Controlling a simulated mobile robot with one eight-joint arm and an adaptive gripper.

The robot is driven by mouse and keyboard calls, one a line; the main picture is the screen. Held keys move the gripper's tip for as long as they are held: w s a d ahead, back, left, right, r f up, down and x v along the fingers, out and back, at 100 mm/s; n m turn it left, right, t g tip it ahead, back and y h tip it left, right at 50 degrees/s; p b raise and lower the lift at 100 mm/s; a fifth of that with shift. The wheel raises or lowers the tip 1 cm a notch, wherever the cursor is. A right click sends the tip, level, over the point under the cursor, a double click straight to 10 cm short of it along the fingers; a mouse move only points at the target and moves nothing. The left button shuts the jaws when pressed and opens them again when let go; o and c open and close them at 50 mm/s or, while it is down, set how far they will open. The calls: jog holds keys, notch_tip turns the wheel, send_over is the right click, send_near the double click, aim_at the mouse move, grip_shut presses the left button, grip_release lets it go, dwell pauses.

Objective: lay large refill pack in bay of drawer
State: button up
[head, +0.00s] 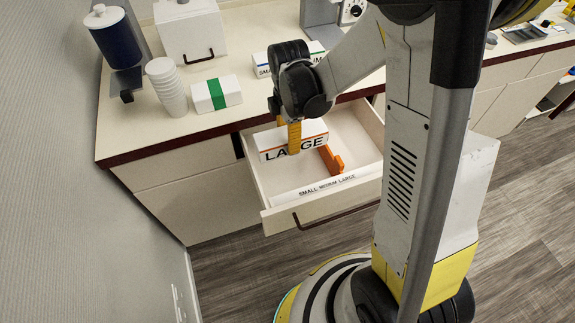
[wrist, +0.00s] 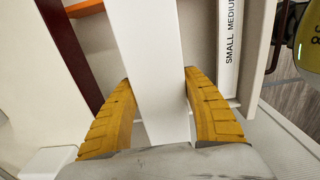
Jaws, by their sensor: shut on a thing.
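The large refill pack (head: 268,141) is a white box with an orange stripe and the word LARGE. My gripper (head: 294,138) has its yellow fingers shut on it. In the wrist view, the pack (wrist: 150,50) runs lengthwise between the two fingers (wrist: 160,78). The drawer (head: 360,160) is pulled open, and the pack is over or within its left and middle part. I cannot tell whether it touches the floor. An orange divider (head: 332,160) stands right of the pack. The front label strip (head: 327,187) reads SMALL, MEDIUM, LARGE from left to right.
On the counter (head: 130,128) are stacked cups (head: 166,86), a green-striped white box (head: 218,93), a blue canister (head: 115,40) and a white box with a handle (head: 190,35). Lettered packs (head: 262,66) lie behind my wrist. The drawer's right part looks clear.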

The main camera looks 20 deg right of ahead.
aim_at(288, 172)
notch_tip(288, 172, down, 13)
jog(key=b, duration=0.5)
jog(key=shift+f, duration=0.1)
jog(key=shift+s, duration=0.1)
jog(key=shift+f, duration=0.1)
jog(key=o, duration=1.2)
jog(key=shift+o, duration=0.2)
